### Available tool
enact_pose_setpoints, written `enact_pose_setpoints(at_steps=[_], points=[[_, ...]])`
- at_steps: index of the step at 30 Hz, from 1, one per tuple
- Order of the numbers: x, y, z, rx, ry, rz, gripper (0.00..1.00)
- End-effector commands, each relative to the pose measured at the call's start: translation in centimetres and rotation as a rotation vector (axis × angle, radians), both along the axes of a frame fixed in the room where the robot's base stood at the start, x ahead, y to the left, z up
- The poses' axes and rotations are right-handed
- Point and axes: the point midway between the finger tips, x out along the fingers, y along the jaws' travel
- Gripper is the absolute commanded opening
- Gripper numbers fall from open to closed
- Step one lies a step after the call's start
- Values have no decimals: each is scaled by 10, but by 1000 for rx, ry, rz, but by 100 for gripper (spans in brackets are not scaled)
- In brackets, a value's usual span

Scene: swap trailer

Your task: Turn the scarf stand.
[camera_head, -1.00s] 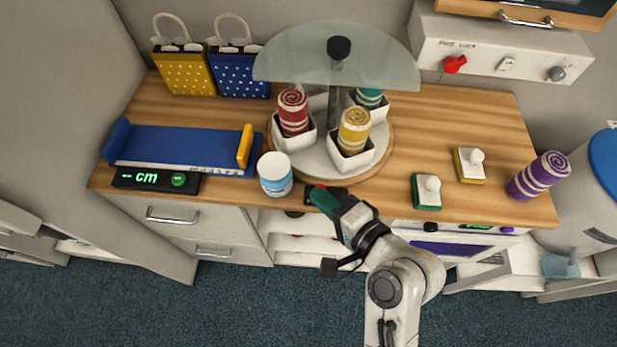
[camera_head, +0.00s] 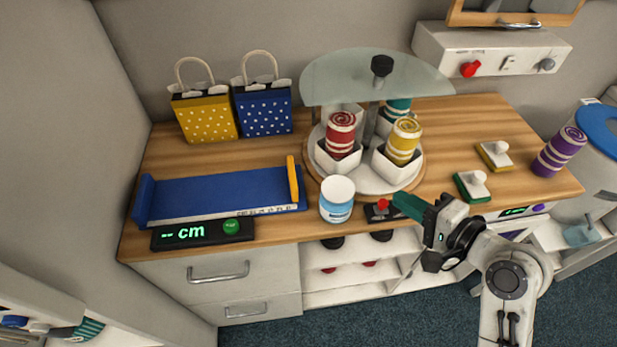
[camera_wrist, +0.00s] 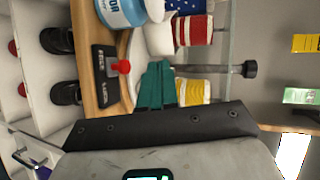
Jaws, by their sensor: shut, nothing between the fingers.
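The scarf stand is a round turntable (camera_head: 372,183) with a grey post, a black knob (camera_head: 382,65) on top and a half-round glass shelf (camera_head: 330,76). White square cups on it hold a red-striped rolled scarf (camera_head: 341,131), a yellow one (camera_head: 404,140) and a teal one (camera_head: 399,108). A small black box with a red lever (camera_head: 382,207) is at the counter's front edge; it also shows in the wrist view (camera_wrist: 120,67). My gripper (camera_head: 402,203), with green fingers, is shut and empty, just right of this lever. In the wrist view the fingers (camera_wrist: 157,85) point towards the turntable.
A white-blue jar (camera_head: 337,200) stands left of the lever. A blue measuring tray (camera_head: 215,198) and a cm display (camera_head: 203,232) lie farther left. Two dotted bags stand behind. Green (camera_head: 473,186) and yellow (camera_head: 494,155) blocks and a purple roll (camera_head: 559,151) are at right.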

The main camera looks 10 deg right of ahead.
Motion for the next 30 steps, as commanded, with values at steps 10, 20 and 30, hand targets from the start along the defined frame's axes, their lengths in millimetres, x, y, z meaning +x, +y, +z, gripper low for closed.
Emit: enact_pose_setpoints(at_steps=[10,20,30], points=[[32,14,-10,2,1,-6,0],[86,43,-29,0,0,-5,0],[116,60,-29,0,0,-7,0]])
